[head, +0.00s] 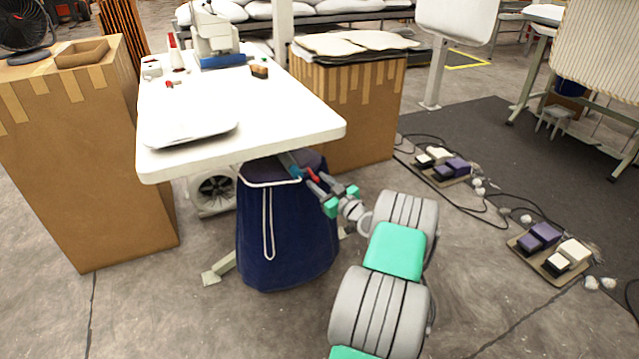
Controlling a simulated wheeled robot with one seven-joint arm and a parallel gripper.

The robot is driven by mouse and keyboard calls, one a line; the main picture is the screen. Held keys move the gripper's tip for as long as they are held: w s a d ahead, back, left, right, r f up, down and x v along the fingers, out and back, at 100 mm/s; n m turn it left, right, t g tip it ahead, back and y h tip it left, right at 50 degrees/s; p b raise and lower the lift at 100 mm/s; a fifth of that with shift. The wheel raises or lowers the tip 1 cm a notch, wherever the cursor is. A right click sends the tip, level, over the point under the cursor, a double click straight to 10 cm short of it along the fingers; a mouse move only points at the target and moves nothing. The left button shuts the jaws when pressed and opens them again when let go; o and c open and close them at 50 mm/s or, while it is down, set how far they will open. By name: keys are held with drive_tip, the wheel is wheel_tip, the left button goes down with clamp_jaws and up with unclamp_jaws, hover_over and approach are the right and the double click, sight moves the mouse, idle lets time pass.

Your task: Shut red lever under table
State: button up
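The red lever (313,174) is a small red handle under the right front part of the white table (250,110). It sits beside a blue pipe fitting (291,165) above a dark blue bag (290,235). My gripper (315,182) reaches in from the lower right, with its fingertips close to the lever. Its two grey fingers with teal bases look spread apart. I cannot tell whether either fingertip touches the lever. The far side of the fitting is hidden under the tabletop.
A white pillow (190,122) lies on the table. Tall cardboard boxes stand to the left (85,150) and right (350,110) of it. Foot pedals (548,250) and cables lie on the floor at right. Open floor lies in front of the bag.

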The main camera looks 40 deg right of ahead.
clamp_jaws()
idle(1.1)
